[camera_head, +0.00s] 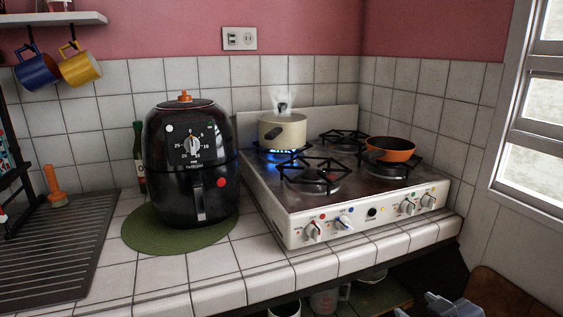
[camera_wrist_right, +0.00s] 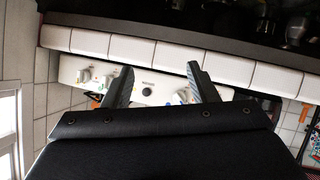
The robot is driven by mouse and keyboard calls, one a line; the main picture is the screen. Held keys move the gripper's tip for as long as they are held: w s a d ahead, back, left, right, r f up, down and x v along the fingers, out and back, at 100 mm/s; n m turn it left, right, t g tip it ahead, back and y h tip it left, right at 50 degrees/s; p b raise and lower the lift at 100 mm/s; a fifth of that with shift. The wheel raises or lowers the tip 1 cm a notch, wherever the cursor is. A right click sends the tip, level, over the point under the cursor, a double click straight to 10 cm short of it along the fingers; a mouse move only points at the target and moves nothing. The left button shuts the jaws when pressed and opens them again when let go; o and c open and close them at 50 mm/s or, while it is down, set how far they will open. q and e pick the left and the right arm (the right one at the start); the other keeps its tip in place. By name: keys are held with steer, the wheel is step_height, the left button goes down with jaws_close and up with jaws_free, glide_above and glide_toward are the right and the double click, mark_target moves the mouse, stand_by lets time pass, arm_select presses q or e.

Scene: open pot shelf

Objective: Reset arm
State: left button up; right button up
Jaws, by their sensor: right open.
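My right gripper (camera_head: 440,305) shows at the bottom right edge of the head view, below and in front of the stove, mostly cut off. In the right wrist view my right gripper (camera_wrist_right: 160,70) has its two fingers spread apart with nothing between them. Behind the fingers is the stove's white knob panel (camera_wrist_right: 152,88), with the tiled counter edge above it in that picture. My left gripper is not in view.
The white stove (camera_head: 375,225) holds a steaming cream pot (camera_head: 290,132) over a blue flame and an orange pan (camera_head: 392,146). A black air fryer (camera_head: 183,150) stands on a green mat (camera_head: 150,240). Below the counter is an open shelf (camera_head: 375,297). A window (camera_head: 550,110) is at right.

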steer(key=s+a+f+m+g+y, duration=0.1)
steer(key=s+a+f+m+g, duration=0.25)
steer(key=s, duration=0.55)
steer(key=s+a+f+m+g+y, duration=0.2)
steer(key=s+a+m+g, duration=0.15)
steer(key=s, duration=0.45)
step_height(320, 180, up, 14)
steer(key=d+p, duration=0.1)
steer(key=p, duration=1.3)
steer(key=shift+n+h+p, duration=0.3)
steer(key=shift+p, duration=0.05)
